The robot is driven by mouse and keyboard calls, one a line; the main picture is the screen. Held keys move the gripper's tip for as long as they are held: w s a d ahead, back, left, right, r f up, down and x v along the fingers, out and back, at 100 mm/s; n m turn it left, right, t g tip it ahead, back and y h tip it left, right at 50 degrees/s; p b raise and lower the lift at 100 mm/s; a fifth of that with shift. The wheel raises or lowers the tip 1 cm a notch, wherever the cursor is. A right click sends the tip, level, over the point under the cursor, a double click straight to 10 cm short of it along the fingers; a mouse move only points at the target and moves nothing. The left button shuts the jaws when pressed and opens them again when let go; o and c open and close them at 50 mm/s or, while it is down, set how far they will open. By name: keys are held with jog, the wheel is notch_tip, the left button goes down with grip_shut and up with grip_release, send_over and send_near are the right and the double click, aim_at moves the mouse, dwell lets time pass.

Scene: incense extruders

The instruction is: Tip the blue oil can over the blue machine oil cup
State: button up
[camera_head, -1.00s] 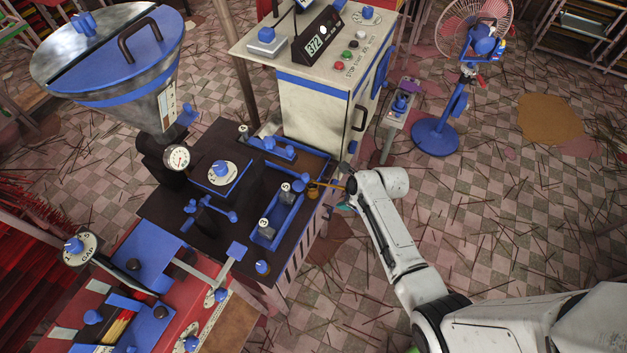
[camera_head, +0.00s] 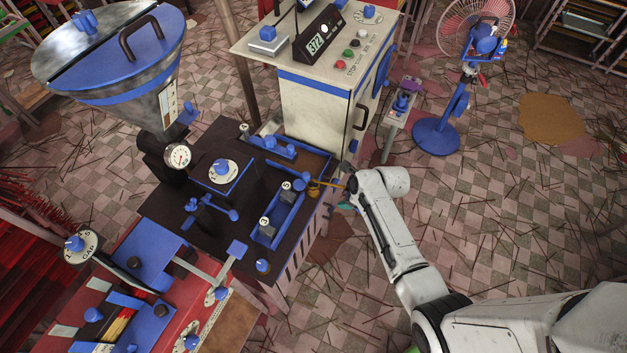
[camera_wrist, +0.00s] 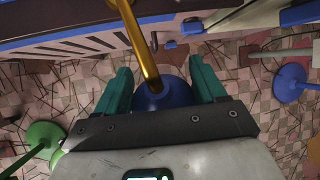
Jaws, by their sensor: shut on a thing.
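In the wrist view, the blue oil can (camera_wrist: 167,97) sits between the two teal fingers of my gripper (camera_wrist: 160,80), which are shut on it. Its long brass spout (camera_wrist: 137,42) runs up and slightly left toward the machine. In the head view, my gripper (camera_head: 345,206) is at the machine's right edge, mostly hidden behind my wrist. The spout (camera_head: 328,185) points left over the machine's edge, close to a small amber cup-like part (camera_head: 314,190). I cannot tell whether this is the blue machine oil cup, or whether the spout touches it. No oil flow is visible.
The dark machine top (camera_head: 160,205) carries a blue tray (camera_head: 278,222) and several blue knobs. A blue-capped brass fitting (camera_head: 263,266) is at its front corner. A cream control cabinet (camera_head: 312,108) stands behind. A blue fan (camera_head: 437,135) stands right. Floor right of my arm is open.

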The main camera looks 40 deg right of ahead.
jog(key=shift+r, duration=0.1)
dwell(0.3)
jog(key=shift+s+d+r+g, duration=0.1)
jog(key=shift+r+g, duration=0.3)
jog(key=shift+r+h, duration=0.1)
jog(key=shift+h, duration=0.2)
dwell(1.1)
jog(key=shift+s+r+g, duration=0.1)
jog(key=shift+r+g, duration=0.3)
dwell(0.3)
jog(key=shift+r, duration=0.1)
dwell(1.0)
jog(key=shift+d+r+g+h, duration=0.1)
jog(key=shift+r+g+h, duration=0.3)
dwell(1.3)
